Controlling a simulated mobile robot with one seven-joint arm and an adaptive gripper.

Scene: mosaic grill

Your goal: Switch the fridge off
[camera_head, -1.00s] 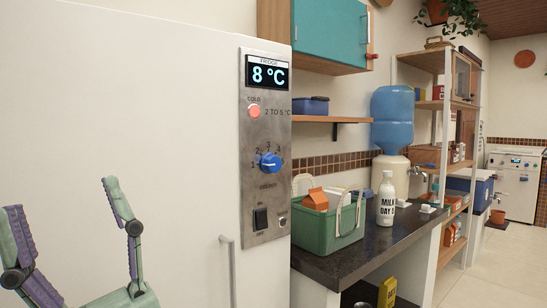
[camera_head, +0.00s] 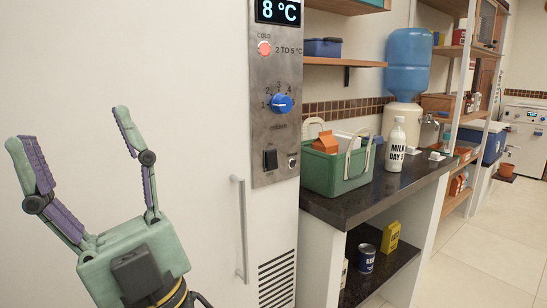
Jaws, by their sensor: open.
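The white fridge (camera_head: 190,60) fills the left half of the view. Its metal control panel (camera_head: 281,150) carries a display (camera_head: 279,11) reading 8 °C, a lit red-orange cold light (camera_head: 264,48), a blue dial (camera_head: 281,103) and a black rocker switch (camera_head: 270,160) low on the left. The switch's on and off labels are too small to read now. My gripper (camera_head: 78,135) is open and empty, fingers pointing up, in front of the fridge door. It is left of the panel and apart from the switch.
A vertical door handle (camera_head: 241,228) stands out just below and left of the panel. Right of the fridge, a dark counter (camera_head: 390,195) holds a green crate (camera_head: 340,180) and a milk bottle (camera_head: 396,145). A can (camera_head: 366,258) and a yellow box (camera_head: 390,238) stand below. Floor at right is clear.

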